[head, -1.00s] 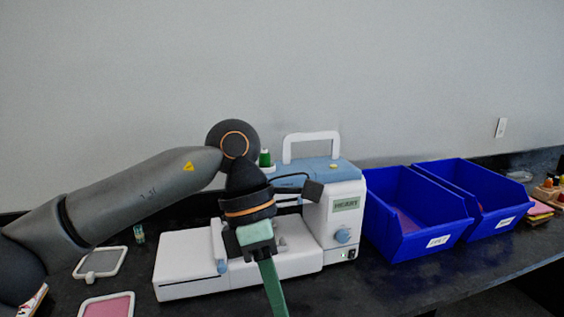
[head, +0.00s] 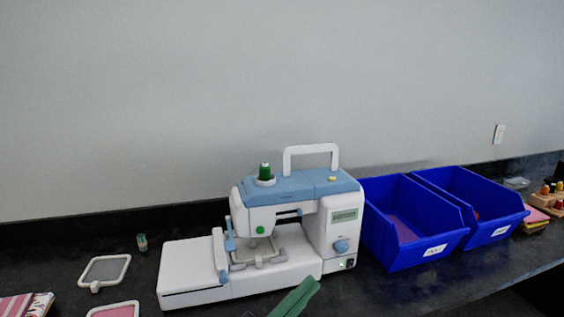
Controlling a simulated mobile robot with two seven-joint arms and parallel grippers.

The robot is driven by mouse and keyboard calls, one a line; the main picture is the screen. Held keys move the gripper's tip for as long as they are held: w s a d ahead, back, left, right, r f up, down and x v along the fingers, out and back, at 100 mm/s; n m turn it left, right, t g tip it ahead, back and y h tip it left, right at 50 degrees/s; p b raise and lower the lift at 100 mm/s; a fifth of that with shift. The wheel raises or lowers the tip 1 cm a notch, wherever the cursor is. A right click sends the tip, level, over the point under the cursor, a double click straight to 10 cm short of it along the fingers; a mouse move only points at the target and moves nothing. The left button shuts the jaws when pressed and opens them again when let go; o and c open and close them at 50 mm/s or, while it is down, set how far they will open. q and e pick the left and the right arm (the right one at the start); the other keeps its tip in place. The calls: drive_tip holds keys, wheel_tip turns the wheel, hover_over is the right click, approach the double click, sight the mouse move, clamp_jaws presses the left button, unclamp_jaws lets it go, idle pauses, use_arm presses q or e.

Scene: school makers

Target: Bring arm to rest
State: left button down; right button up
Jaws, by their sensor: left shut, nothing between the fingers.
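My left gripper (head: 298,296) shows only as green fingers at the bottom edge, in front of the sewing machine. The fingers are shut with nothing between them. The rest of my left arm is out of view. My right gripper is not in view. The white and blue sewing machine (head: 295,187) stands on the dark counter, a green thread spool (head: 265,171) on its top and a small frame under its needle area.
Two blue bins (head: 405,222) (head: 478,207) stand right of the machine. A grey-filled hoop (head: 104,270), a pink-filled hoop (head: 112,311), a small spool (head: 142,243) and striped cloth (head: 22,307) lie left. Wooden thread rack (head: 552,200) and coloured pads (head: 535,220) are at far right.

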use_arm(q)
drive_tip(key=s+a+f+n+t+y, duration=0.1)
drive_tip(key=a+f+n+y, duration=0.35)
drive_tip(key=f, duration=0.25)
drive_tip(key=a+f+n+y+p, duration=0.1)
drive_tip(key=a+f+n+y, duration=0.2)
drive_tip(key=f+n+y, duration=0.3)
drive_tip(key=s+a+f+n+t+y, duration=0.1)
drive_tip(key=a+f+n+y, duration=0.25)
drive_tip(key=f, duration=0.45)
drive_tip(key=s+a+f+n+g+y, duration=0.2)
drive_tip(key=s+a+f+g, duration=0.1)
drive_tip(key=s+f, duration=0.4)
drive_tip(key=s+a+f+n+g+y+p, duration=0.1)
drive_tip(key=s+a+f+n+g+y, duration=0.1)
drive_tip(key=s+a+f, duration=0.4)
drive_tip(key=s+f+n+g, duration=0.1)
drive_tip(key=s, duration=0.1)
drive_tip(key=shift+s+f+n, duration=0.2)
drive_tip(key=shift+s+n, duration=0.1)
